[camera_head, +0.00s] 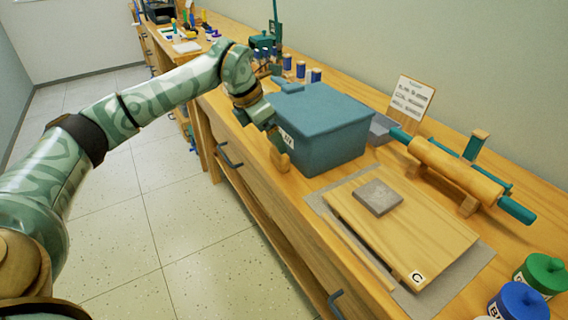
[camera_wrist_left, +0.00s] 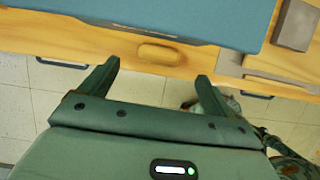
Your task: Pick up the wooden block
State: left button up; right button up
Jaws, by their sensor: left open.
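The wooden block (camera_wrist_left: 158,54) is a small light-brown piece with rounded ends. It lies at the front edge of the wooden counter, close to the blue box (camera_wrist_left: 150,14). My left gripper (camera_wrist_left: 157,72) is open and empty, with its two fingers apart and the block between and just beyond their tips in the left wrist view. In the head view, the block (camera_head: 285,162) shows just below the left gripper (camera_head: 279,143), in front of the blue box (camera_head: 335,148); the gripper partly hides it. My right gripper is not in view.
A wooden board (camera_head: 435,232) marked C, with a grey slab (camera_head: 377,197), lies right of the box. A rolling pin (camera_head: 455,172) rests behind it. Blue (camera_head: 518,303) and green (camera_head: 545,272) jars stand at the front right. The floor left of the counter is clear.

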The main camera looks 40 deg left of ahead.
aim_at(279, 159)
pick_arm(q)
jog(key=x, duration=0.2)
jog(key=shift+w+f+b, duration=0.1)
jog(key=shift+f+b, duration=0.2)
jog(key=shift+b, duration=0.05)
jog(key=b+x, duration=0.3)
jog(key=x, duration=0.1)
jog(key=shift+w+f, duration=0.1)
jog(key=shift+f, duration=0.3)
jog(key=shift+w+d+f+b, duration=0.1)
jog(key=shift+w+f+b, duration=0.15)
jog(key=shift+f+b, duration=0.05)
jog(key=shift+s+r, duration=0.15)
jog(key=shift+r, duration=0.1)
jog(key=c, duration=1.1)
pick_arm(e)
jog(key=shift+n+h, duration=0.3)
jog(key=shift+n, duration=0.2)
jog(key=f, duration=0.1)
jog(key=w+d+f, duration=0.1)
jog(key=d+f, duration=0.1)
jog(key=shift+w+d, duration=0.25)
